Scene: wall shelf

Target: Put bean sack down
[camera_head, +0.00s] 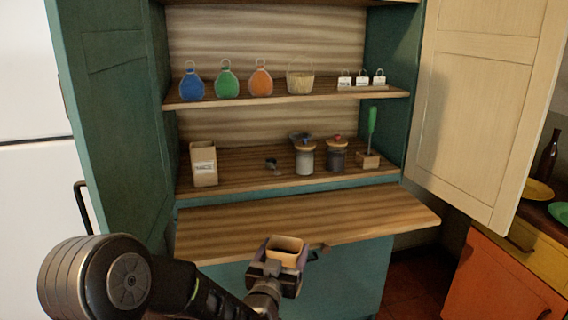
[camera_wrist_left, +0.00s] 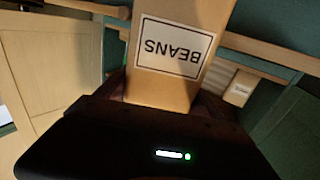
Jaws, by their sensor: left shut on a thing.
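The bean sack (camera_wrist_left: 170,55) is a tan paper sack with a white label reading BEANS, upside down in the left wrist view. In the head view the open top of the sack (camera_head: 287,244) shows at the front edge of the pull-out board. My left gripper (camera_head: 280,262) is shut on the sack and holds it in front of the cabinet. The gripper body hides the lower part of the sack in the head view. I cannot tell whether the sack touches the board (camera_head: 250,220). My right gripper is not in view.
The board is bare. The shelf above holds another labelled sack (camera_head: 203,163), jars (camera_head: 305,158) and a green-handled tool (camera_head: 371,125). The top shelf holds coloured flasks (camera_head: 227,80), a basket (camera_head: 300,80) and small labelled items (camera_head: 362,79). Open doors (camera_head: 485,105) flank the cabinet.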

